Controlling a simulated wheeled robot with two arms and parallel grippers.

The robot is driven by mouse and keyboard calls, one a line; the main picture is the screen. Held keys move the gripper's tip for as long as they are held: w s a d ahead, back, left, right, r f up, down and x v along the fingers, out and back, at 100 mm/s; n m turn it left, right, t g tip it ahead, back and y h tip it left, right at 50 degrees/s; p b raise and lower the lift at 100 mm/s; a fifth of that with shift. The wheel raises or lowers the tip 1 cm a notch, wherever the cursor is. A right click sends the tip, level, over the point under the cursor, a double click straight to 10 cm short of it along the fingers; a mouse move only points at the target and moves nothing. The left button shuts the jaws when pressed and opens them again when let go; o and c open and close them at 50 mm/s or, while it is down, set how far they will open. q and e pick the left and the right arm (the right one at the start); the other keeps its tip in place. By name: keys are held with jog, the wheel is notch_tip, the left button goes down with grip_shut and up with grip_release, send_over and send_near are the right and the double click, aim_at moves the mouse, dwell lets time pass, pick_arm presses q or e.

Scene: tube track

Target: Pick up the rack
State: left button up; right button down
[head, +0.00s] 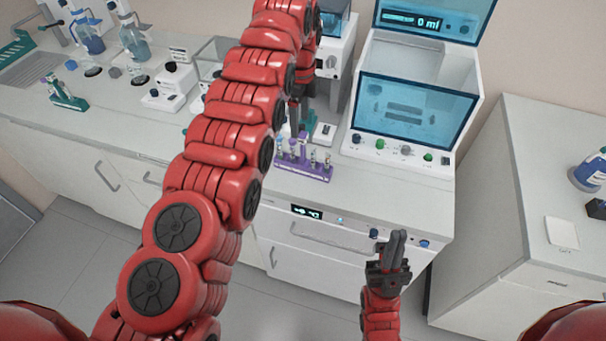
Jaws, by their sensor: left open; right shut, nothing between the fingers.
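A purple rack (303,170) with several small tubes stands near the front edge of the counter, in the middle of the view. A green rack (68,103) with purple-topped tubes stands further left on the same counter. My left arm reaches up across the picture and bends down, with its gripper (296,118) just behind the purple rack. It is partly hidden by the arm; it is open, and I cannot tell whether it touches anything. My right gripper (396,242) is shut and empty, pointing up in front of the counter's front panel.
A machine with a blue glass front and "0 ml" display (415,110) stands right of the purple rack. Bottles (133,45) and small devices stand at the back left. A separate white cabinet (560,190) is at the right. Bare counter (110,118) lies right of the green rack.

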aim_at(302, 135)
pick_arm(q)
jog(key=shift+w+f, duration=0.15)
jog(key=shift+f, duration=0.75)
jog(key=shift+f+p, duration=0.75)
jog(key=shift+f, duration=0.15)
jog(key=shift+d+f+p, duration=0.15)
jog(key=shift+f+p, duration=0.45)
jog(key=shift+p, duration=0.05)
jog(key=shift+d+f+p, duration=0.15)
jog(key=shift+f+p, duration=0.45)
jog(key=shift+s+f, duration=0.2)
jog(key=shift+f, duration=1)
jog(key=shift+w+f, duration=0.15)
jog(key=shift+f, duration=0.3)
grip_shut()
